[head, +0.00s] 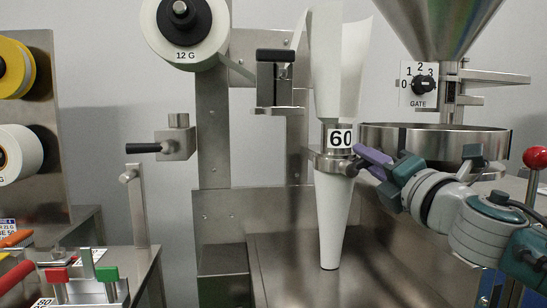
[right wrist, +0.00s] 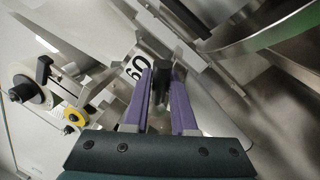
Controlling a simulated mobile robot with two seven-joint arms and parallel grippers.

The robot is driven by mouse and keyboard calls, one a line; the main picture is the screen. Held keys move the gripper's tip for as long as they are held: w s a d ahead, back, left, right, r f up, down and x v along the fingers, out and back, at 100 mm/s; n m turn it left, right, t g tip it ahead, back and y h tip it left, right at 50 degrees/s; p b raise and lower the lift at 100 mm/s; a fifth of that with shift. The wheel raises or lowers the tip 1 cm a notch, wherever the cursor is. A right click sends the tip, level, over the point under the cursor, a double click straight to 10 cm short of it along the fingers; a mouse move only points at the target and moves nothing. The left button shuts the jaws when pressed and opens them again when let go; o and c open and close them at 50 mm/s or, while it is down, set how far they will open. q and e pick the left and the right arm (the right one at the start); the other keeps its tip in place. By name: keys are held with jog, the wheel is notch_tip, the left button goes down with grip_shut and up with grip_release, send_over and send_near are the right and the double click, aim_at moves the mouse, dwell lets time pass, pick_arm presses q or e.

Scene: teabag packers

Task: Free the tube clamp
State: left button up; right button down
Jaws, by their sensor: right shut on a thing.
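In the right wrist view my right gripper (right wrist: 162,95) is shut on the clamp's black handle (right wrist: 161,72), which sits between the purple fingers. The fingers partly hide the clamp's right side in the head view. My left gripper is not in view.
A round metal pan (head: 430,143) and a hopper (head: 440,25) stand close above my right arm. A "12 G" roll (head: 184,30) hangs at upper left. A bench with red and green handled pieces (head: 82,287) is at lower left. The steel tray below the tube is clear.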

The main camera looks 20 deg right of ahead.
jog(key=c, duration=0.7)
grip_release()
jog(key=b+v, duration=0.1)
jog(key=v, duration=0.9)
